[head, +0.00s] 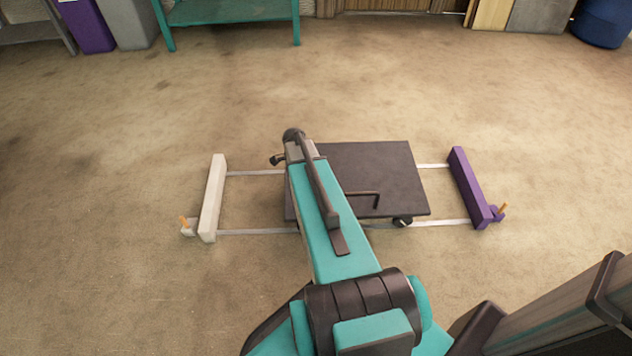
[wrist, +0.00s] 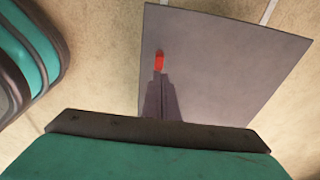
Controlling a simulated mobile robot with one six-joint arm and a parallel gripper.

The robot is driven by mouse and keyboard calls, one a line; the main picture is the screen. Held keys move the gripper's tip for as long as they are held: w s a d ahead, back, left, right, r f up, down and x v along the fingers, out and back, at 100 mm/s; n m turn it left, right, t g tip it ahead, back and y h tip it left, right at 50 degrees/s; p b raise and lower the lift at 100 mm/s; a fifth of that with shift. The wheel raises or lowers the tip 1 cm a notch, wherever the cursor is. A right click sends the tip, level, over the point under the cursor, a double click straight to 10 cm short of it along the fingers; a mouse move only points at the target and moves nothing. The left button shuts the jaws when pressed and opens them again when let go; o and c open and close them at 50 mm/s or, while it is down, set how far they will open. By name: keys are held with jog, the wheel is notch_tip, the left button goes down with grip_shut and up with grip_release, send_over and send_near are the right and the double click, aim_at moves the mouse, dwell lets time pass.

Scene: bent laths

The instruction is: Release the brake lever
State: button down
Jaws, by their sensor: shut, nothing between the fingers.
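A dark flat cart (head: 395,170) stands on two thin pale rails between a white block at left and a purple block at right. A thin black bent rod (head: 362,194) shows over its deck, beside my arm; I cannot tell whether it is the brake lever. In the wrist view a small red tip (wrist: 160,60) shows over the grey deck (wrist: 215,65), just beyond my fingers. It may be the lever's end. My gripper (wrist: 160,80) is shut and points toward the red tip; I cannot tell whether they touch. My arm hides the fingers and red tip in the head view.
The white block (head: 212,198) and the purple block (head: 470,188) each have a small orange peg on the outer side. A teal bench (head: 230,12) stands at the back. The floor around the rails is clear.

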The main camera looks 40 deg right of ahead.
jog(key=shift+w+a+f+g+h, duration=0.2)
jog(key=shift+w+a+g+h, duration=0.2)
jog(key=shift+w+a, duration=0.2)
jog(key=shift+w+a+f+g+h, duration=0.25)
jog(key=shift+w+a+h, duration=0.2)
jog(key=shift+a, duration=0.3)
jog(key=shift+w+a+f+g+h, duration=0.15)
jog(key=shift+w+a+g+h, duration=0.2)
jog(key=shift+w+a, duration=0.3)
jog(key=shift+a, duration=0.1)
jog(key=p+v, duration=0.4)
jog(key=v, duration=0.6)
jog(key=shift+w+a, duration=0.2)
jog(key=shift+f, duration=0.1)
